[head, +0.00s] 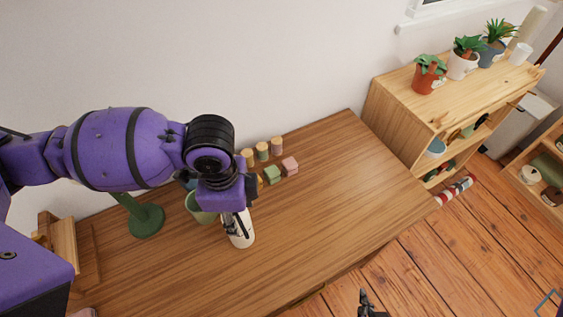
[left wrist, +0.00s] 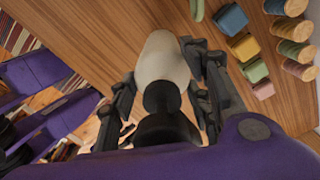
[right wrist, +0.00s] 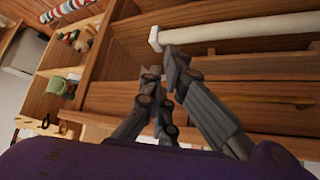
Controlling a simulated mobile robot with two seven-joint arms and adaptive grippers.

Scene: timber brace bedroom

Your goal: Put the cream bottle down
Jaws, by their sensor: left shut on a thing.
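The cream bottle (head: 242,236) is over the wooden desk near its front middle, with its lower part showing below my left gripper (head: 237,221). In the left wrist view the pale bottle (left wrist: 162,62), with a dark neck and cap, sits between the fingers of my left gripper (left wrist: 160,85), which is shut on it. I cannot tell whether its base touches the desk (head: 330,190). My right gripper (head: 367,303) is low, in front of the desk and away from the bottle. Its fingertips look together and empty in the right wrist view (right wrist: 164,68).
A green pot (head: 200,208) and a green lamp base (head: 147,221) stand left of the bottle. Coloured blocks (head: 274,175) and several thread spools (head: 262,151) lie behind it. The desk's right half is clear. A shelf with potted plants (head: 393,98) stands beyond.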

